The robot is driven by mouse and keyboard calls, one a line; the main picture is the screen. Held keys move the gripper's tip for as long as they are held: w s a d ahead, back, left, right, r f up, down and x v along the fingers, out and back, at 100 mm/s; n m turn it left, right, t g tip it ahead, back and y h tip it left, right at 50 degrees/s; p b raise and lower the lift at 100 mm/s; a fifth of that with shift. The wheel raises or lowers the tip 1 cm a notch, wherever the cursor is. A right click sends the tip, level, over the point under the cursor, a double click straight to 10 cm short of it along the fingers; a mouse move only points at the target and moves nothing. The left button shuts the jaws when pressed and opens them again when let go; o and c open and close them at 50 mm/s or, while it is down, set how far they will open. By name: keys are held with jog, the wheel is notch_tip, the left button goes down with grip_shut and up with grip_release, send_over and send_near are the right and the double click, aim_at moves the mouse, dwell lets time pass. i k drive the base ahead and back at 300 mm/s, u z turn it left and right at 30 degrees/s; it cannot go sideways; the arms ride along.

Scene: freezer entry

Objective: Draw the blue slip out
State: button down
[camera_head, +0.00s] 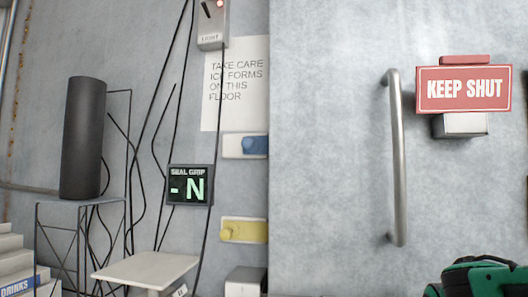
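A small blue piece (255,145), which looks like the blue slip, shows on a white plate (231,147) at the left edge of the pale door (330,150). Its left end is rounded and its right end reaches the door's edge; I cannot tell whether it continues behind. Below it is a yellow plate (256,230) with a yellow rounded piece (228,232) at its left. My gripper is not in view, and nothing is seen touching the blue piece.
A dark display (190,185) reads "SEAL GRIP - N". The door has a vertical metal handle (397,160) and a red "KEEP SHUT" sign (464,89). A dark cylinder (83,137) stands on a wire stand at left. Cables hang on the wall. A pale small table (146,269) is below.

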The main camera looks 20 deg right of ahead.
aim_at(251, 144)
jog(key=u, duration=0.45)
jog(key=k, duration=0.45)
jog(key=u, duration=0.3)
